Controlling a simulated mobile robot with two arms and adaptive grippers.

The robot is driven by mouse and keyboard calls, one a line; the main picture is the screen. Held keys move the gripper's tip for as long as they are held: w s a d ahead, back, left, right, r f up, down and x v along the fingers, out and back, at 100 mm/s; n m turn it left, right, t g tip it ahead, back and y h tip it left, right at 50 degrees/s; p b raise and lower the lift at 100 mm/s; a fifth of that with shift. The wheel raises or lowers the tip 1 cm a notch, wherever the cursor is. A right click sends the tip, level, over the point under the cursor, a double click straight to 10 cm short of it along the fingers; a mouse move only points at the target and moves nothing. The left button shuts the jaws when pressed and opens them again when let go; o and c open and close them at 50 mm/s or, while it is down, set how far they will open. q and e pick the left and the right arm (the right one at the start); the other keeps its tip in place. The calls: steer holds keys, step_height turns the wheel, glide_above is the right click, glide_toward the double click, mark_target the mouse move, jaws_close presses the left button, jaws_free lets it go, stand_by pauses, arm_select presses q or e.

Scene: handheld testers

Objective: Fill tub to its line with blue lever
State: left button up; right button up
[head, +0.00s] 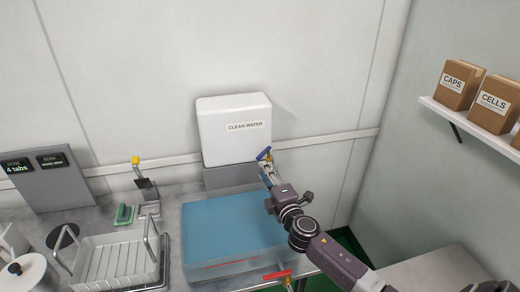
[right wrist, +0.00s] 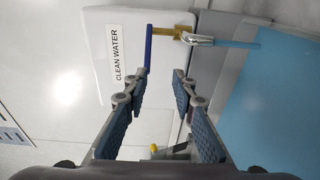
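The white clean water tank (head: 235,135) stands against the back wall with a blue lever (head: 264,153) on its tap. In the right wrist view the blue lever (right wrist: 148,47) lies just ahead of my fingertips, joined to a brass valve (right wrist: 170,33). A blue stream (right wrist: 238,43) runs from the metal spout (right wrist: 199,40). The clear tub (head: 230,229) below holds blue water; a red line shows low on its front, but I cannot tell the exact level against it. My right gripper (head: 266,172) is open and empty, pointing at the lever, apparently not touching it.
A red-handled valve (head: 278,275) sits at the tub's front. A wire dish rack (head: 115,262) and a green sponge (head: 124,213) are left of the tub. A grey sign panel (head: 45,183) stands further left. Cardboard boxes (head: 497,103) stand on a right wall shelf.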

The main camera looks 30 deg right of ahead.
mark_target(261, 155)
steer(key=shift+w+d+r+m+h+p, duration=0.15)
steer(key=shift+w+d+r+m+h, duration=0.15)
steer(key=shift+w, duration=0.8)
steer(key=shift+w+d+r+m+h+p, duration=0.25)
steer(key=shift+w+d+h, duration=0.2)
steer(key=shift+w, duration=0.65)
steer(key=shift+w+d+r+m+h+p, duration=0.1)
steer(key=shift+w+d+r+m+h, duration=0.2)
steer(key=shift+w, duration=0.8)
steer(key=shift+r, duration=0.1)
steer(key=shift+h, duration=0.25)
jaws_close()
